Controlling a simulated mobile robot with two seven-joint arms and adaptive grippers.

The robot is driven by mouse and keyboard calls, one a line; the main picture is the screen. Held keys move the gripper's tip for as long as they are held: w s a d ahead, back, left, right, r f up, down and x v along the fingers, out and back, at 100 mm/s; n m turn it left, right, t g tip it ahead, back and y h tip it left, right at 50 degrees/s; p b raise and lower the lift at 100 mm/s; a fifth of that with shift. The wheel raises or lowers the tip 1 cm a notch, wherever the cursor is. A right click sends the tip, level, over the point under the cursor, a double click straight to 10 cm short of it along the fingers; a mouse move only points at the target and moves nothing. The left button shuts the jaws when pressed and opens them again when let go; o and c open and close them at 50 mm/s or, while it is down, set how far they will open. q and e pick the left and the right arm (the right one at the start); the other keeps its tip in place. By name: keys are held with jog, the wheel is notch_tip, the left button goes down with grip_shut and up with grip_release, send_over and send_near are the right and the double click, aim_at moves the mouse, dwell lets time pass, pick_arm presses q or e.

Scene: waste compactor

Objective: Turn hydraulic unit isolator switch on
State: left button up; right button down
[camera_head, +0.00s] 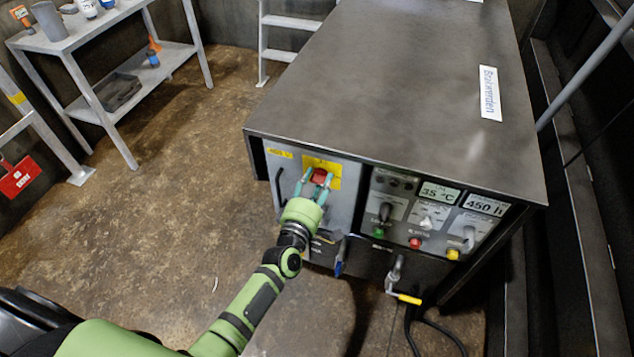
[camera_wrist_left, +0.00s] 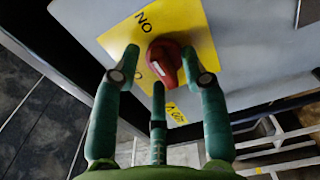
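The isolator switch is a red rotary knob (camera_head: 319,176) on a yellow plate (camera_head: 331,167) on the front of the grey metal cabinet. In the left wrist view the knob (camera_wrist_left: 166,58) has a white mark on its handle. Its yellow plate (camera_wrist_left: 183,20) bears black lettering that reads "ON" upside down. My left gripper (camera_head: 314,184) is at the knob with its green fingers spread. In the left wrist view the left gripper (camera_wrist_left: 160,66) has a finger on each side of the knob and a third below. I cannot tell whether they touch it. My right gripper is not in view.
The cabinet top (camera_head: 400,80) overhangs the panel. A yellow-handled lever (camera_head: 405,297) sticks out below. A shelf table (camera_head: 80,35) stands back left. The floor between is mostly clear.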

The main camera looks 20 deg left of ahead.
pick_arm(q)
jog(key=s, duration=1.2)
jog(key=shift+a, duration=0.2)
jog(key=s+f+m+g+h, duration=0.1)
jog(key=s+f+m+g, duration=0.5)
jog(key=f, duration=0.8)
jog(key=s+f+m+g, duration=0.3)
jog(key=s+f+m, duration=0.4)
jog(key=f, duration=0.6)
jog(key=s+a+f+m+g, duration=0.2)
jog(key=s+f, duration=0.2)
jog(key=s, duration=0.3)
jog(key=s+a+f+m+g+y, duration=0.1)
jog(key=s+a+f+m+g, duration=0.1)
jog(key=s, duration=0.6)
jog(key=s+a+f+m+g+p, duration=0.1)
jog(key=s+f+m+g, duration=0.2)
jog(key=s+f, duration=0.3)
jog(key=shift+s+a+g+y, duration=0.3)
jog(key=shift+s+a+g, duration=0.15)
jog(key=shift+s, duration=0.8)
